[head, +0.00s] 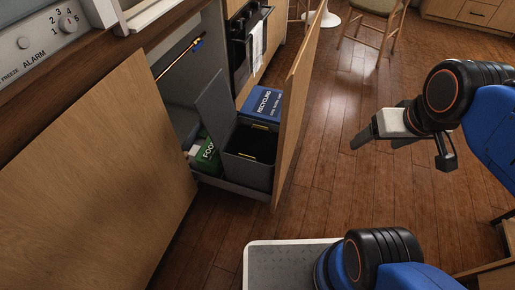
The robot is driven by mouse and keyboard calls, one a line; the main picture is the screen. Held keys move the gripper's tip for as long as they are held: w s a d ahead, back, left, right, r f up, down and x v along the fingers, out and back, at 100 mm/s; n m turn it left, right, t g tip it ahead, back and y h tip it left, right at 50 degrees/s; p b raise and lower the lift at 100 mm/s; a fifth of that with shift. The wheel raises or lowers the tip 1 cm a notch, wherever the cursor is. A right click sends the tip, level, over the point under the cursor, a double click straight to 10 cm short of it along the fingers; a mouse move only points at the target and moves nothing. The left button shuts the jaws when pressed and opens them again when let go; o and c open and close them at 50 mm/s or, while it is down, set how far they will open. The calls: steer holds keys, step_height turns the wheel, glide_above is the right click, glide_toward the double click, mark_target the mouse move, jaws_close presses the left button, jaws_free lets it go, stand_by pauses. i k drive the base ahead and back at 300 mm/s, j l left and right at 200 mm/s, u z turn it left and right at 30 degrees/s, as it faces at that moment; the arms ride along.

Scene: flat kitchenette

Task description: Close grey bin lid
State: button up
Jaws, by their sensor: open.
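The grey bin (246,168) stands in a pull-out unit inside the open cupboard. Its grey lid (215,108) appears raised, standing up at the left of the bin, and the dark inside of the bin shows. My gripper (403,150) is at the right of the view, above the floor. Its two fingers are spread and empty. It is well to the right of the bin and lid, apart from both, with the right cupboard door between them.
A blue recycling bin (262,105) stands behind the grey bin, and a green food bin (205,156) is at its left. The open cupboard doors flank them, left (95,180) and right (301,95). Wooden floor (345,190) is clear right of the door. Chairs (377,25) stand farther back.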

mark_target(215, 105)
steer(key=k+l, duration=0.15)
steer(key=k, duration=0.15)
steer(key=k+l, duration=0.1)
steer(key=k, duration=0.2)
steer(key=i+l+u, duration=0.15)
steer(key=i+u, duration=0.25)
steer(key=i+l+u, duration=0.3)
steer(key=u, duration=0.15)
steer(key=j+u, duration=0.15)
steer(key=i+j+u, duration=0.15)
steer(key=i+l, duration=0.25)
steer(key=l, duration=0.15)
